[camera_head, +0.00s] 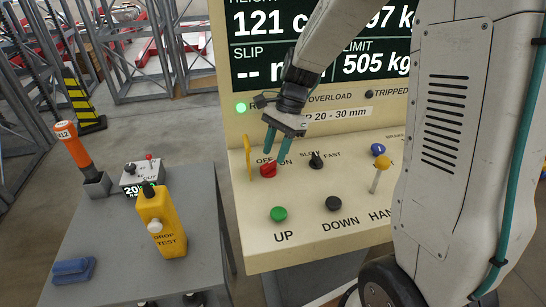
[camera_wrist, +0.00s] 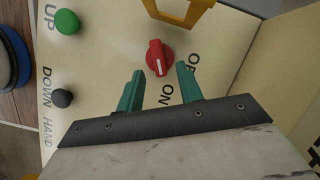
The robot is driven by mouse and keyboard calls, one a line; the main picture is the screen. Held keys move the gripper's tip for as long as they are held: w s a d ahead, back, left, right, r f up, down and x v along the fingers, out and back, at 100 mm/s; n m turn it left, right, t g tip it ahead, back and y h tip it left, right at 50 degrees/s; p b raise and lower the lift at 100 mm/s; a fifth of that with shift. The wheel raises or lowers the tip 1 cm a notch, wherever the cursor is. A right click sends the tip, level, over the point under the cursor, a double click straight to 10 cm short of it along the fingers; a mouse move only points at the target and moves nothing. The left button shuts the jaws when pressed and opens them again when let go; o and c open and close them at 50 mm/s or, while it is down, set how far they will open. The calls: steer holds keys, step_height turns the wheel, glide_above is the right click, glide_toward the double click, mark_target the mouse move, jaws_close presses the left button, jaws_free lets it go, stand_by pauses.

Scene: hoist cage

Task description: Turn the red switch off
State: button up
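The red switch (camera_head: 268,170) is a rotary knob at the upper left of the cream panel, below the OFF and ON labels. It also shows in the wrist view (camera_wrist: 156,54), where its white mark faces toward the ON label. My gripper (camera_head: 277,143) is just above and behind the switch in the head view. In the wrist view, its two green fingers (camera_wrist: 160,84) are spread apart with nothing between them. The fingertips look short of the knob, one toward each side of it, and I see no contact.
A yellow guard (camera_head: 249,158) stands left of the switch. A black SLOW/FAST knob (camera_head: 316,160), green UP button (camera_head: 278,213), black DOWN button (camera_head: 333,203) and yellow-topped lever (camera_head: 380,172) share the panel. A grey table (camera_head: 195,225) with a yellow drop-test box (camera_head: 163,222) stands left.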

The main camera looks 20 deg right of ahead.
mark_target(268, 168)
steer(key=shift+x, duration=1.35)
jaws_close()
steer(key=shift+n, duration=0.3)
steer(key=shift+w+a+n+g+h, duration=0.15)
steer(key=shift+n+g+h, duration=0.25)
steer(key=shift+n, duration=0.9)
steer(key=shift+w+a+n+g+h, duration=0.15)
steer(key=shift+n+g+h, duration=0.25)
steer(key=shift+n, duration=0.9)
steer(key=shift+d, duration=0.1)
jaws_free()
